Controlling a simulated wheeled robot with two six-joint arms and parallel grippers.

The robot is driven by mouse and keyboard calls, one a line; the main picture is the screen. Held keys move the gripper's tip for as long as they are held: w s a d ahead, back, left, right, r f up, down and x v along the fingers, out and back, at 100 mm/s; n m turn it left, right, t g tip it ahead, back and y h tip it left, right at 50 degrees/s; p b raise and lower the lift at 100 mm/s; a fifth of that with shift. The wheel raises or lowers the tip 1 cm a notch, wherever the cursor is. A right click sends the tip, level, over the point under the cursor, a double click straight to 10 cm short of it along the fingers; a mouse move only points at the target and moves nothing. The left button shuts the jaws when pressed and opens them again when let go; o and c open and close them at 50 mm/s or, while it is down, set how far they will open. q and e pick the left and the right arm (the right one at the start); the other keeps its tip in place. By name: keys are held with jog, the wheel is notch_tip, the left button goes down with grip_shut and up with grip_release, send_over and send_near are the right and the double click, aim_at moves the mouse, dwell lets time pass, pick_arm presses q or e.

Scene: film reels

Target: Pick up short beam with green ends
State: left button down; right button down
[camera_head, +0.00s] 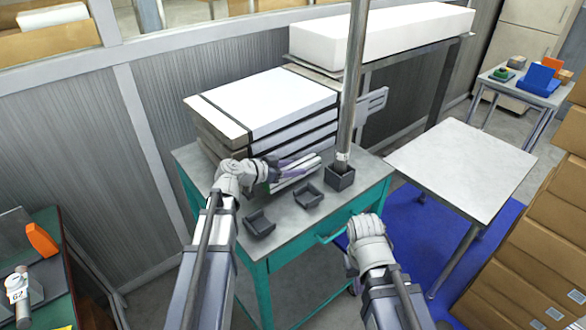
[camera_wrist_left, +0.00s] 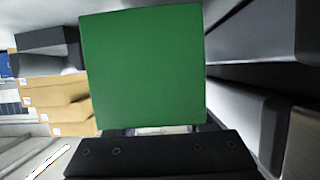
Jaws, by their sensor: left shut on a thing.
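The short beam with green ends shows its square green end face (camera_wrist_left: 142,66) large in the left wrist view, just beyond the dark gripper body. In the head view a small bit of green shows beneath my left gripper (camera_head: 285,165), over the back of the teal-framed workbench (camera_head: 300,230). My left gripper is shut on this beam; the hand hides most of it. Silvery beams (camera_head: 296,180) lie right beside it. My right arm's hand (camera_head: 367,240) is in front of the bench's right side, apart from the beams; its fingers are not clearly visible.
A stack of long white-topped boxes (camera_head: 265,103) stands behind the beams. Two dark trays (camera_head: 260,222) (camera_head: 308,195) and a dark square holder (camera_head: 340,178) with an upright metal pole (camera_head: 350,100) are on the bench. A bare grey table (camera_head: 475,165) stands to the right, cardboard boxes (camera_head: 540,230) beyond.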

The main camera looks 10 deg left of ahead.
aim_at(293, 167)
pick_arm(q)
notch_tip(293, 167, up, 8)
jog(key=p, duration=0.7)
jog(key=shift+r, duration=0.1)
